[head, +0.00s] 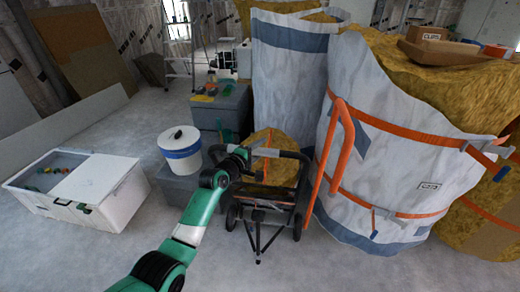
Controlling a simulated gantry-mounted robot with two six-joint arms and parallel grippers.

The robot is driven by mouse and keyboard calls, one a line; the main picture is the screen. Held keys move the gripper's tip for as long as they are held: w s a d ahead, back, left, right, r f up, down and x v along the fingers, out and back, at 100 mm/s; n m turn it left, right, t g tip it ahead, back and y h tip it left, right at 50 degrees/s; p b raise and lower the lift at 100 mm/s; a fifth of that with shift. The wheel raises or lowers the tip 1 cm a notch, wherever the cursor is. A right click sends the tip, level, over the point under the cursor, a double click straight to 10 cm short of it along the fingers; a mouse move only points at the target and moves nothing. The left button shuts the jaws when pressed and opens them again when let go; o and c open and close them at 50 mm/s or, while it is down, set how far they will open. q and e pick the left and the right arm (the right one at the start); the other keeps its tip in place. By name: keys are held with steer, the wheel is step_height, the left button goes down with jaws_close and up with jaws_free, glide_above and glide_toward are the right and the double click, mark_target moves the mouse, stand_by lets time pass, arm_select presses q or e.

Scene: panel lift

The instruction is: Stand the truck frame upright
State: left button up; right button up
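A black wheeled frame (266,217) stands on the floor in the middle of the head view, with a dark bar across its top and small wheels low at both sides. A bent orange tube frame (318,167) rises just right of it, tilted against a large white bag. I cannot tell whether the two are joined. My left gripper (243,156) is at the upper left of the black frame, close to its top bar. Its fingers blend with the dark parts, so I cannot tell whether it is open or touching. My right gripper is not in view.
Large white bags (390,170) with orange straps crowd the right side. A white bucket (181,150), a grey box (220,105) and a white open bin (85,190) stand left. A ladder (183,45) is behind. The front floor is clear.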

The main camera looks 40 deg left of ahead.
arm_select(q)
steer(key=o, duration=0.3)
steer(key=shift+d, duration=0.1)
stand_by(0.3)
steer(key=p+v, duration=0.7)
steer(key=v, duration=0.4)
steer(key=shift+s+r, duration=0.2)
steer(key=shift+s, duration=0.05)
